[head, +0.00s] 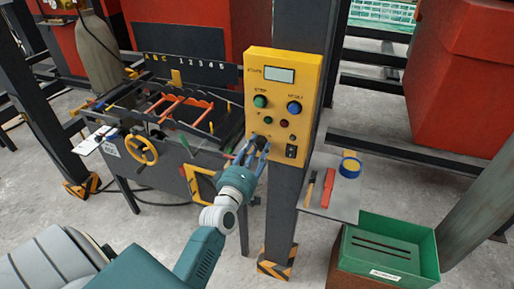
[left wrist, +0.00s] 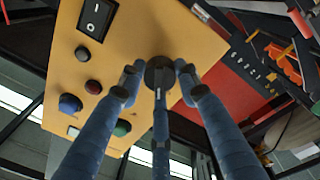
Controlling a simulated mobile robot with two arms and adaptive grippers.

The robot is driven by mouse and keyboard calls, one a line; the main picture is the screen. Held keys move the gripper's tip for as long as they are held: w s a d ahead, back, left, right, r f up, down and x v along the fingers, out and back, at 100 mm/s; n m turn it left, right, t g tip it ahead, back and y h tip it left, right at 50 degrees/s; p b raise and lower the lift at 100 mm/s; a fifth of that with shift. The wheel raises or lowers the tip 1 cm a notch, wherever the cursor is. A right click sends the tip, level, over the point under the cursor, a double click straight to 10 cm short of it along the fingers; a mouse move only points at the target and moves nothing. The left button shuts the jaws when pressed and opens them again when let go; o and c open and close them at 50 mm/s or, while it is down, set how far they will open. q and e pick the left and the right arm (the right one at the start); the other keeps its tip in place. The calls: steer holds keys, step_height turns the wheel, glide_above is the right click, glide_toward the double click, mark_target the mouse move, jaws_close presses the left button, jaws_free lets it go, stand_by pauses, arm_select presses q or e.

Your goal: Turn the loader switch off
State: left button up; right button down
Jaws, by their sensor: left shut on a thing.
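A yellow control panel (head: 288,72) is fixed to a dark upright post. At its lower left is a round black rotary switch, which shows in the left wrist view (left wrist: 158,66) with a pale line on its lever. My left gripper (head: 258,147) reaches up to it from below. In the left wrist view its three blue fingers (left wrist: 157,78) are closed around the switch's lever. A black rocker switch (head: 291,152) sits to the right, apart from the fingers; it also shows in the left wrist view (left wrist: 96,18). No label naming the loader is readable. My right gripper is out of view.
The panel also has a display (head: 279,74), a green button (head: 260,101), a blue button (head: 294,107) and smaller buttons. A workbench with a yellow handwheel (head: 142,150) stands left. A small shelf (head: 336,205) with tools and a green bin (head: 390,250) are at lower right.

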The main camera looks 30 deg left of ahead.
arm_select(q)
steer(key=shift+f+n, duration=0.15)
steer(key=shift+n, duration=1.15)
steer(key=shift+d, duration=0.1)
steer(key=o, duration=1.2)
steer(key=shift+c, duration=0.2)
steer(key=r+v, duration=0.1)
steer(key=v, duration=1.1)
steer(key=shift+f, duration=0.35)
